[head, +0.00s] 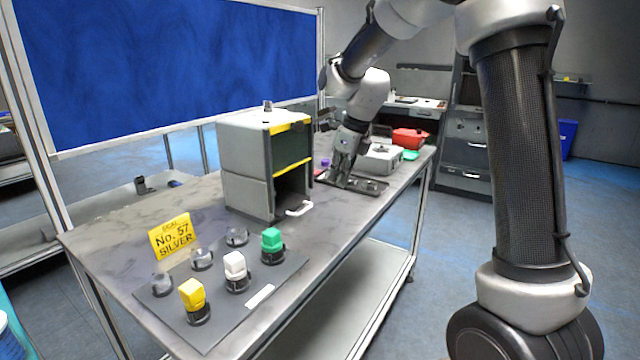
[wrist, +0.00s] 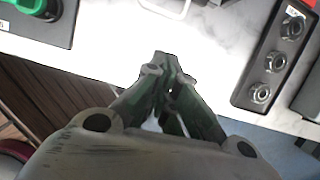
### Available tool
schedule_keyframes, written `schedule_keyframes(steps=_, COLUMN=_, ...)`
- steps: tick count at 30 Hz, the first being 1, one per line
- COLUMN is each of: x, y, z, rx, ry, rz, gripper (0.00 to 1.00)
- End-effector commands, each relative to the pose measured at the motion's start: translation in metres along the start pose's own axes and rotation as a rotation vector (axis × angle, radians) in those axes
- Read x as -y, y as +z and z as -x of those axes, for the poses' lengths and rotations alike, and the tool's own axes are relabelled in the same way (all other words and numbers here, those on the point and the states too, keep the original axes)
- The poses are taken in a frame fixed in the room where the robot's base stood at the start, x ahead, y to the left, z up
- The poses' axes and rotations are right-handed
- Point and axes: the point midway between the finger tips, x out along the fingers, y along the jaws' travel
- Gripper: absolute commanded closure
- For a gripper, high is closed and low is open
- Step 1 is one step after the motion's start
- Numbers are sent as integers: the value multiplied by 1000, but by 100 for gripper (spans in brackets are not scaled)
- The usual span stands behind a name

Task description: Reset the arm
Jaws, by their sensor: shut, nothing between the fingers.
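My arm reaches over the table from the right in the head view. My gripper (head: 338,172) points down over the table, just right of the grey box. In the wrist view my gripper (wrist: 168,68) has its fingertips together with nothing between them. The bright table top (wrist: 120,42) shows beyond the fingers. The gap between the fingertips and the table cannot be told.
A grey box (head: 245,165) with a white handle (head: 299,209) stands mid-table. In front, a dark tray (head: 222,312) holds yellow, white and green blocks beside a yellow sign (head: 171,236). Another holder tray (wrist: 250,92) is near my gripper. A red case (head: 409,138) stands behind.

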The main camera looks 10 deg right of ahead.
Motion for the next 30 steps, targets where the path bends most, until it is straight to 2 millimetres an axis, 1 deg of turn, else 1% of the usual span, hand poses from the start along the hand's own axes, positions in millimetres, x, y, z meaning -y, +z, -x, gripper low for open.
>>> schedule_keyframes(steps=2, x=0, y=0, z=2, rx=-1, ry=1, rz=87, gripper=100)
schedule_keyframes(steps=5, x=-2, y=-4, z=1, rx=-15, ry=10, rz=323, gripper=100)
schedule_keyframes(steps=8, x=-12, y=-27, z=-9, rx=-60, ry=58, rz=658, gripper=100)
schedule_keyframes(steps=9, x=-18, y=-39, z=-9, rx=-75, ry=81, rz=806, gripper=100)
schedule_keyframes(steps=11, x=-29, y=-58, z=-3, rx=-89, ry=111, rz=1026, gripper=100)
schedule_keyframes(steps=12, x=-35, y=-71, z=5, rx=-95, ry=127, rz=1172, gripper=100)
schedule_keyframes(steps=14, x=-46, y=-93, z=19, rx=-100, ry=148, rz=1391, gripper=100)
schedule_keyframes(steps=15, x=-53, y=-108, z=30, rx=-103, ry=161, rz=1535, gripper=100)
schedule_keyframes(steps=17, x=-66, y=-134, z=49, rx=-107, ry=174, rz=1752, gripper=100)
schedule_keyframes(steps=18, x=-75, y=-153, z=62, rx=-112, ry=180, rz=1897, gripper=100)
schedule_keyframes(steps=20, x=-89, y=-181, z=80, rx=-122, ry=181, rz=2084, gripper=100)
schedule_keyframes(steps=21, x=-98, y=-199, z=90, rx=-133, ry=179, rz=2185, gripper=100)
schedule_keyframes(steps=24, x=-119, y=-238, z=112, rx=-172, ry=153, rz=2357, gripper=100)
schedule_keyframes(steps=25, x=-124, y=-248, z=116, rx=-185, ry=139, rz=2383, gripper=100)
schedule_keyframes(steps=27, x=-135, y=-266, z=126, rx=-221, ry=94, rz=2394, gripper=100)
schedule_keyframes(steps=30, x=-145, y=-282, z=137, rx=-264, ry=20, rz=2380, gripper=100)
